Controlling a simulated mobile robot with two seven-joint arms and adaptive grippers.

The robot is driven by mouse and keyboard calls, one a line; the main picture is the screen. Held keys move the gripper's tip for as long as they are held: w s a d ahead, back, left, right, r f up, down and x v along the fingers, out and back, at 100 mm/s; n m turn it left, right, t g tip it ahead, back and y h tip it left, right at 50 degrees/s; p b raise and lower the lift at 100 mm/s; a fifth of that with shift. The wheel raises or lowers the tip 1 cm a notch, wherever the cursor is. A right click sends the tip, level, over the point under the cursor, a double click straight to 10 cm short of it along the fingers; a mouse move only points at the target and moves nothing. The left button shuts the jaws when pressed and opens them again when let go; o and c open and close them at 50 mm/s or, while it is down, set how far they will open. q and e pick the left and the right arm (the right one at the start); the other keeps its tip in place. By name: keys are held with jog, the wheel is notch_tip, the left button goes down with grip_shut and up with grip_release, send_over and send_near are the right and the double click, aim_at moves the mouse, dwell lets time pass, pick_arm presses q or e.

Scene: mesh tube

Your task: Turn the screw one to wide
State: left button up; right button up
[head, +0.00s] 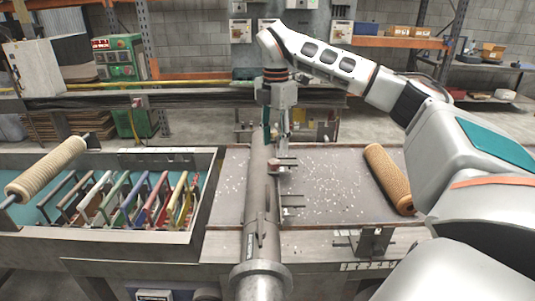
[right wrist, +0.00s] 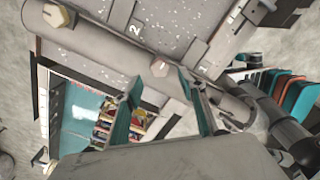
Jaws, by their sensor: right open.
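A long grey tube (head: 262,215) runs front to back over a speckled table. My right gripper (head: 275,138) points down above it, fingers open. In the right wrist view, a hexagonal screw head (right wrist: 160,67) sits just beyond the gap between the open fingertips (right wrist: 160,82), with nothing held. A second hexagonal head (right wrist: 58,15) shows at upper left. A "2" mark (right wrist: 135,28) lies near the first head; I cannot tell which screw is number one. In the head view, a small reddish-topped block (head: 283,163) stands right of the tube, below the gripper. My left gripper is out of view.
A tray (head: 207,190) with several coloured slats lies left of the tube. One mesh roll (head: 48,166) lies at its left, another (head: 388,178) on the right of the speckled table (head: 330,200). My right arm covers the right side.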

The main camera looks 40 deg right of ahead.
aim_at(274, 161)
jog(key=shift+f, duration=2.7)
jog(key=c, duration=1.1)
